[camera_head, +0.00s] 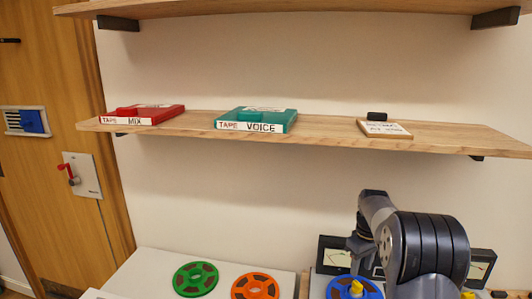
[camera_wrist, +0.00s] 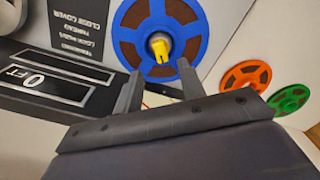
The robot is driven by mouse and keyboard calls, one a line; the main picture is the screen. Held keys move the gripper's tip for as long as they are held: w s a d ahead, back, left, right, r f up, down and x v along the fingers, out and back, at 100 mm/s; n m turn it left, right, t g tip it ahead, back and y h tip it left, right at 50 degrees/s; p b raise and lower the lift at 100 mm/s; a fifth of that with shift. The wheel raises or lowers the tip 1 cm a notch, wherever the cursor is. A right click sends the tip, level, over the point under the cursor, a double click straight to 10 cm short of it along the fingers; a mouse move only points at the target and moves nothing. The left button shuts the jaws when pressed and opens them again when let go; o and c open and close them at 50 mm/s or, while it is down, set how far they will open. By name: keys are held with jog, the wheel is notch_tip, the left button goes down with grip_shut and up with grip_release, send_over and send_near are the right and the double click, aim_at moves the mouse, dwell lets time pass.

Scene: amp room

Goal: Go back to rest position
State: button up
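My arm (camera_head: 425,245) stands at the lower right in the head view, in front of the tape machine; its gripper is hidden there. In the wrist view my gripper (camera_wrist: 158,82) shows two dark fingers spread apart with nothing between them. Just beyond the fingertips is a blue reel (camera_wrist: 185,62) with a yellow knob (camera_wrist: 159,46) at its centre. The blue reel also shows in the head view (camera_head: 335,291), partly cut off by the bottom edge. I cannot tell the exact gap between the fingertips and the knob.
A shelf (camera_head: 330,125) holds a red MIX tape box (camera_head: 150,114), a green VOICE tape box (camera_head: 257,120) and a small card (camera_head: 384,128). A green reel (camera_head: 195,278) and an orange reel (camera_head: 255,287) lie on the white surface. Dark meters (camera_head: 334,256) stand behind my arm.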

aim_at(358, 284)
notch_tip(358, 284, down, 7)
jog(key=shift+r+p, duration=0.2)
jog(key=shift+p, duration=0.15)
jog(key=shift+r+m, duration=0.1)
jog(key=shift+m, duration=0.3)
jog(key=m, duration=0.4)
jog(key=m+p, duration=0.1)
jog(key=m, duration=0.3)
jog(key=shift+m, duration=0.3)
jog(key=m+p, duration=0.2)
jog(key=m, duration=0.2)
jog(key=shift+r+m, duration=0.1)
jog(key=shift+m, duration=0.2)
jog(key=m+p, duration=0.2)
jog(key=m, duration=0.2)
jog(key=shift+r+b, duration=0.35)
jog(key=shift+r, duration=0.55)
